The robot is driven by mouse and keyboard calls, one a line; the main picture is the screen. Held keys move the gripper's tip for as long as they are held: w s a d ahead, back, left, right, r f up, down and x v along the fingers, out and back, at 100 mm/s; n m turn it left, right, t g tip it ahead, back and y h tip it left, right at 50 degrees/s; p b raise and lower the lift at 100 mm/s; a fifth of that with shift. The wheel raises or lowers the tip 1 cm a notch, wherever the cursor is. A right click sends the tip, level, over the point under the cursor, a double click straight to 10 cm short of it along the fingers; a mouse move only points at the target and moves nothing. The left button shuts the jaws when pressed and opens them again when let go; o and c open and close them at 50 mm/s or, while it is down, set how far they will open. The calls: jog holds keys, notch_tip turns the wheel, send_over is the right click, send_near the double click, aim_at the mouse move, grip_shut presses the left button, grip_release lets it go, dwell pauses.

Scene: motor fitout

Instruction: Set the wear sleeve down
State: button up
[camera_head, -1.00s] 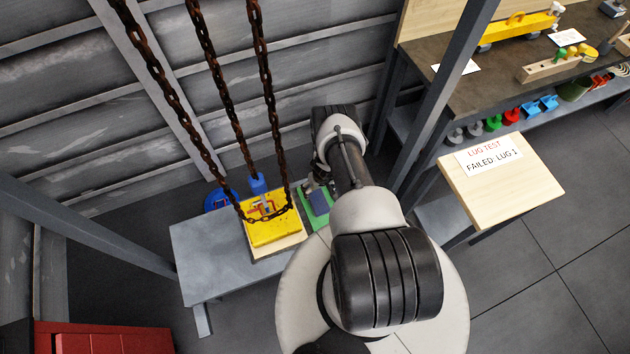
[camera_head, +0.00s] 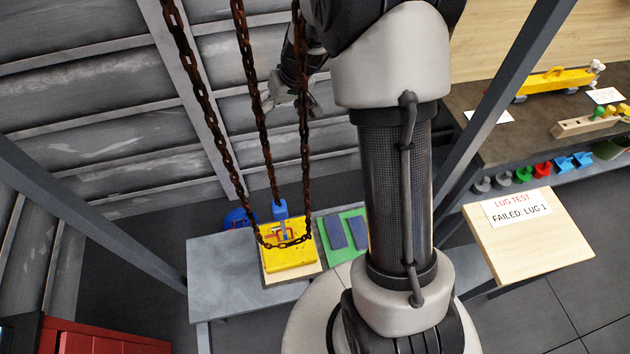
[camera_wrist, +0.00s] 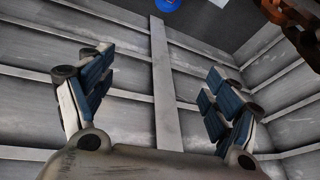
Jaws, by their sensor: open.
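My gripper (camera_head: 292,98) is raised high beside the hanging chains, well above the low grey table. In the wrist view its two padded fingers (camera_wrist: 160,68) are spread wide with nothing between them. A green mat (camera_head: 351,213) lies at the table's right end and bears two dark blue-grey pieces, a left one (camera_head: 335,232) and a right one (camera_head: 359,232). I cannot tell whether either is the wear sleeve. My arm stands just right of the mat. A yellow block (camera_head: 287,256) sits on a pale board left of the mat.
Rusty chains (camera_head: 255,100) hang down to the yellow block. The grey table (camera_head: 225,275) is bare at its left. A wooden stand (camera_head: 530,245) bears a "LUG TEST FAILED: LUG 1" sign (camera_head: 517,208). A workbench (camera_head: 490,145) stands at the right, a red cabinet (camera_head: 85,340) lower left.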

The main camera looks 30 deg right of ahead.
jog(key=s+a+r, duration=0.4)
jog(key=s+r, duration=0.3)
jog(key=s, duration=0.1)
jog(key=s+a+r, duration=0.3)
jog(key=s+r, duration=0.4)
jog(key=r, duration=0.1)
jog(key=s+r+h, duration=0.1)
jog(key=s, duration=1.6)
jog(key=shift+s+a+r+t+h, duration=0.15)
jog(key=shift+a+r+t+h, duration=0.05)
jog(key=shift+a+t+h, duration=0.1)
